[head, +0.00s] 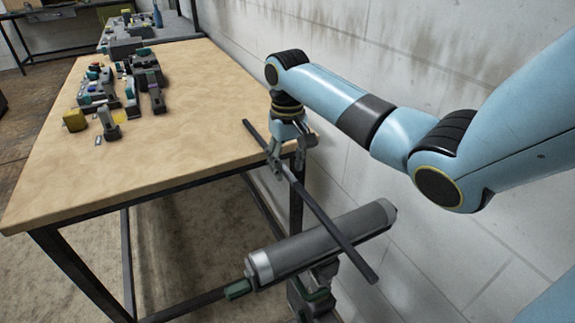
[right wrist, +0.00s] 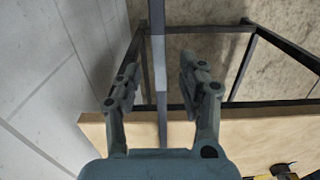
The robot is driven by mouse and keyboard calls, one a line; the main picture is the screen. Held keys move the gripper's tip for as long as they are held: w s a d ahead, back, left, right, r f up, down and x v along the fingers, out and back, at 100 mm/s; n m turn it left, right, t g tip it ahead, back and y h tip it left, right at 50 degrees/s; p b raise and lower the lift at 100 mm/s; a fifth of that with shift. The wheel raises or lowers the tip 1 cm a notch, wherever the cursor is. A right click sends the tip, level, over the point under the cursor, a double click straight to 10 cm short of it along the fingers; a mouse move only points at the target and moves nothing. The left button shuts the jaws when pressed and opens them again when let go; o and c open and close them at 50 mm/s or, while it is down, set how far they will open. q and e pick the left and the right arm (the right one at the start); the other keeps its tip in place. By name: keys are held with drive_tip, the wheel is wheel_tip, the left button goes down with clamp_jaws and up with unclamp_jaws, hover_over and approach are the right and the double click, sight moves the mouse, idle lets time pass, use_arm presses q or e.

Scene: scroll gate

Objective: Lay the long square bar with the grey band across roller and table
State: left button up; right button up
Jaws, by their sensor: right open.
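The long dark square bar (head: 325,218) slants from above the table's right edge to beyond the roller. One end shows over the wooden table top (head: 190,135); the other sticks out past the grey roller (head: 300,248), crossing its top. The bar (right wrist: 158,50) also shows in the right wrist view, with a lighter grey band (right wrist: 161,84) between my fingers. My right gripper (head: 278,168) is open, its fingers on either side of the bar near the table edge. It also shows in the right wrist view (right wrist: 150,88), with gaps beside the bar. My left gripper is not in view.
Several small machine parts (head: 120,90) and a yellow block (head: 75,120) stand at the table's far left. The table's near middle is clear. A concrete wall (head: 350,50) stands close behind my right arm. The roller rests on a stand (head: 310,298).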

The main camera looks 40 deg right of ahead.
wheel_tip(320, 180, up, 11)
idle(0.3)
idle(0.5)
